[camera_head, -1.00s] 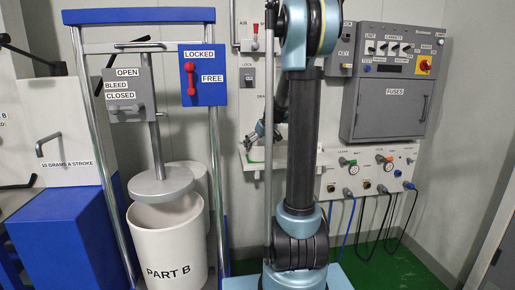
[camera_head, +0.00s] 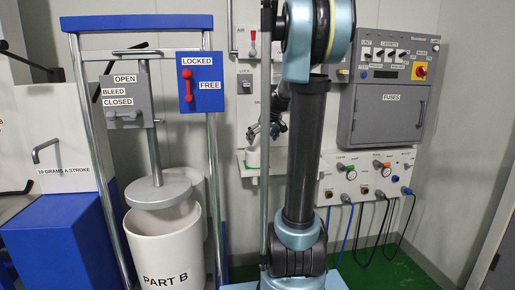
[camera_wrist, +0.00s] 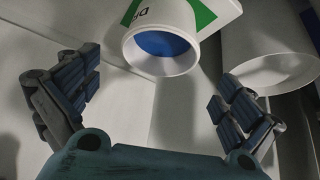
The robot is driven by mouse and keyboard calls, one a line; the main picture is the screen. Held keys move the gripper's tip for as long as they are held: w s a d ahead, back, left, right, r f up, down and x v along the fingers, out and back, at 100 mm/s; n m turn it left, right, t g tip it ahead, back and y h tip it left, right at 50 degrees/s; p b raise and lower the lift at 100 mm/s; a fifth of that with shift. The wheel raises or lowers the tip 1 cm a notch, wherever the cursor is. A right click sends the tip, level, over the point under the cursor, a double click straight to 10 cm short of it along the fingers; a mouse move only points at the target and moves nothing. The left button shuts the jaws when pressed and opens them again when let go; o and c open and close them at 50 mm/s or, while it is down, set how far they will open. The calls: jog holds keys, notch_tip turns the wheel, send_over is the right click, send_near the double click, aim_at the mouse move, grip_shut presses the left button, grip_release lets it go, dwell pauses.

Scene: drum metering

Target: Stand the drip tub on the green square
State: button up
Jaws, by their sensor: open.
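The drip tub (camera_wrist: 165,12) is a small white tub with a blue inside and dark lettering on its wall. It is at the top middle of the wrist view, its open mouth towards the camera. The green square (camera_wrist: 206,15) shows behind and beside it on a white surface; the tub overlaps it in the picture. Its base is hidden, so I cannot tell whether it touches the square. My gripper (camera_wrist: 153,92) is open and empty, with its fingers spread left and right below the tub's rim, apart from it. In the head view my gripper (camera_head: 268,132) is small, near the wall shelf.
A white shelf (camera_head: 247,162) projects from the wall, partly behind my arm. A larger white cylinder (camera_wrist: 275,70) is at the right of the wrist view. The Part B drum (camera_head: 165,250) and its blue-topped frame (camera_head: 140,17) stand left; valves and hanging cables are right.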

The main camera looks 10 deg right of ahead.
jog(key=s+a+f+m+g+h, duration=0.1)
jog(key=s+f, duration=0.2)
jog(key=s, duration=0.9)
jog(key=s+a+f+m+g, duration=0.1)
jog(key=s+a+f, duration=0.15)
jog(key=s, duration=0.85)
jog(key=s+f+m+g, duration=0.1)
jog(key=s+f, duration=0.5)
jog(key=s, duration=0.2)
jog(key=s+d+f+m+h, duration=0.1)
jog(key=s+f, duration=0.5)
jog(key=s, duration=0.3)
jog(key=shift+d+f+g+h, duration=0.2)
jog(key=shift+f+g+h, duration=0.1)
jog(key=shift+f+g, duration=0.1)
jog(key=shift+w, duration=0.1)
jog(key=shift+w+f, duration=0.15)
jog(key=shift+w, duration=0.3)
